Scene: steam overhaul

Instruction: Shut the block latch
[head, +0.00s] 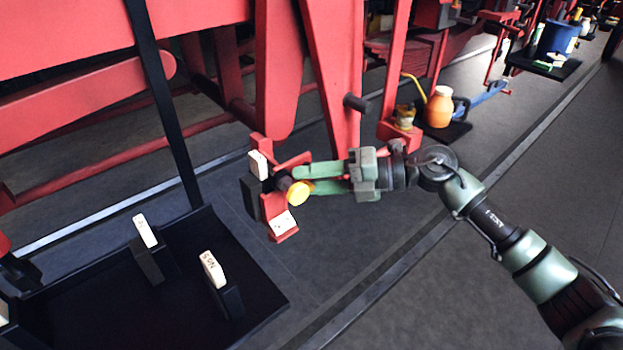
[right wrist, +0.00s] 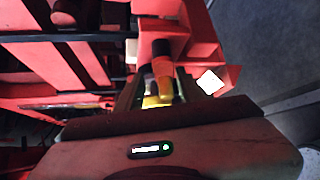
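The block latch is on a red bracket (head: 284,222) low on the red frame. It has a dark round pivot and a short handle with a yellow end (head: 299,194). In the right wrist view the handle (right wrist: 165,84) looks orange-yellow and lies between my fingers. My right gripper (head: 298,179) comes in from the right with its two green fingers apart, one on each side of the handle. I cannot tell whether either finger touches it. The finger tips are partly hidden by the latch. My left gripper is not in view.
White tags sit on the bracket, above (head: 257,165) and below the latch. An orange jar (head: 440,108) stands farther back. The floor at right is clear.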

